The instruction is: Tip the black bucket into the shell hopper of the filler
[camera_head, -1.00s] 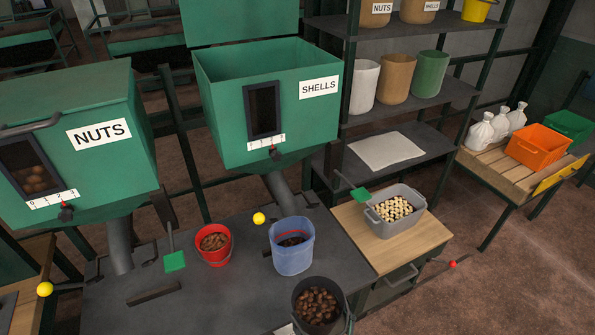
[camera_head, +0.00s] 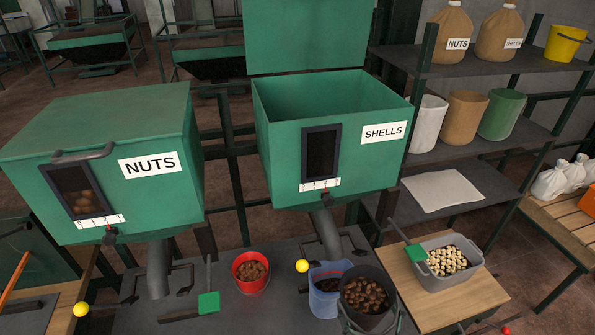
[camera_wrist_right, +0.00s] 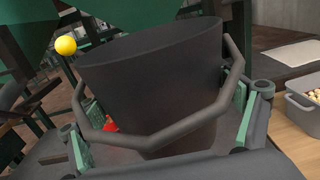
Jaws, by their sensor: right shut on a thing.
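The black bucket (camera_head: 366,271) holds brown shell-like pieces and stands upright at the bottom of the head view. In the right wrist view the bucket (camera_wrist_right: 150,85) fills the middle, its grey bail hanging across the near side. My right gripper (camera_wrist_right: 160,140) is shut on the bucket, with a green-padded finger on either side. The green hopper labelled SHELLS (camera_head: 365,165) is above and behind the bucket, its lid (camera_head: 300,35) raised. The part of its inside that shows looks empty. My left gripper is not in view.
A blue bucket (camera_head: 322,300) touches or overlaps the black one in view. A red bucket (camera_head: 246,287) and a green scoop (camera_head: 208,302) are farther left. The closed NUTS hopper (camera_head: 125,185) stands left. A grey tub (camera_head: 445,281) sits on the wooden top at right.

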